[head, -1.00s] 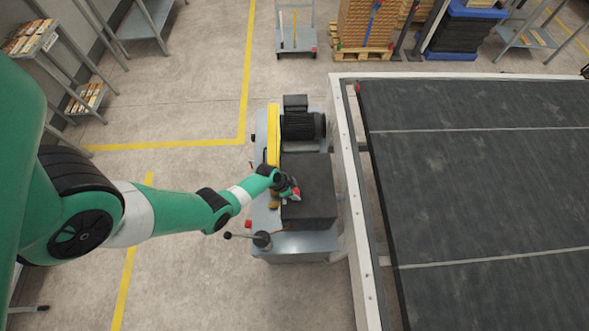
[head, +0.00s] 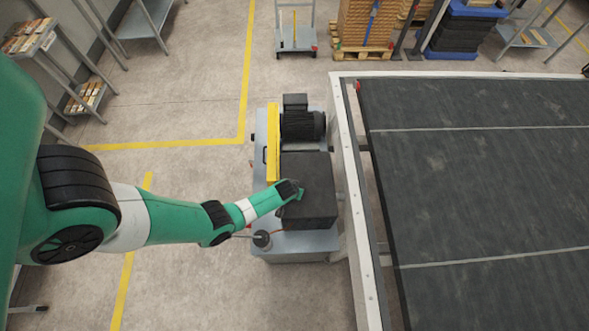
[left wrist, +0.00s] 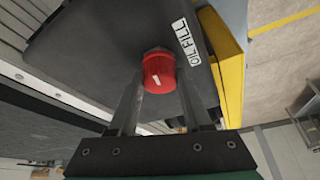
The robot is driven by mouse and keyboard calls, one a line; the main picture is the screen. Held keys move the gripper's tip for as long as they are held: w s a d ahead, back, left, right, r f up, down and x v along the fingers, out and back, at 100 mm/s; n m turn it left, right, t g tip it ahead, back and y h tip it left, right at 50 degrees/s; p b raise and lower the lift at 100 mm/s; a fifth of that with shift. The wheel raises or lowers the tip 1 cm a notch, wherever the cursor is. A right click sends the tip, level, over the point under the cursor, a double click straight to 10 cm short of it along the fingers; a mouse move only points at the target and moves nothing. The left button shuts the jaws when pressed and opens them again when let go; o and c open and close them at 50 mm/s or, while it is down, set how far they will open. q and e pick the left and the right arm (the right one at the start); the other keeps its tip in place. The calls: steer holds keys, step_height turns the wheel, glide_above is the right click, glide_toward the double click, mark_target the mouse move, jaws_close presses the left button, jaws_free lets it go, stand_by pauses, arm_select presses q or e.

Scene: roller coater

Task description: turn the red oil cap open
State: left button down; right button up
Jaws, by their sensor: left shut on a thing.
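The red oil cap (left wrist: 159,73) sits on the dark grey housing (left wrist: 110,40), beside a white label reading OIL FILL (left wrist: 186,42) in the left wrist view. My left gripper (left wrist: 158,85) is shut on the cap, with one finger on each side of it. A white mark shows on the cap's face. In the head view my left gripper (head: 296,193) is at the left side of the dark housing (head: 318,180), and my own wrist hides the cap there. My right gripper is in neither view.
A lever with a dark round base (head: 262,239) is close below my left arm. The conveyor's white frame (head: 348,170) runs close on the right. The floor to the left is open.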

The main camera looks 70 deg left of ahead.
arm_select(q)
steer(key=shift+f+n+g+b, duration=0.25)
steer(key=shift+n+b, duration=0.25)
steer(key=shift+n, duration=0.4)
steer(key=shift+r+n+g+y, duration=0.2)
steer(key=shift+n+g+y, duration=0.1)
steer(key=shift+n, duration=0.2)
steer(key=shift+r+n+g+p, duration=0.15)
steer(key=shift+n+g+p, duration=0.1)
steer(key=shift+n+p, duration=0.5)
steer(key=shift+n+g, duration=0.4)
steer(key=shift+n, duration=0.65)
steer(key=shift+w+n+g, duration=0.1)
steer(key=shift+n+g, duration=0.3)
steer(key=shift+n, duration=0.5)
steer(key=n, duration=0.1)
steer(key=n+b, duration=0.1)
steer(key=shift+f+n+g, duration=0.2)
steer(key=shift+n+g, duration=0.1)
steer(key=shift+g, duration=0.1)
steer(key=shift+n+g+b, duration=0.4)
steer(key=shift+n+b, duration=0.4)
steer(key=shift+n, duration=0.3)
steer(key=shift+r, duration=0.1)
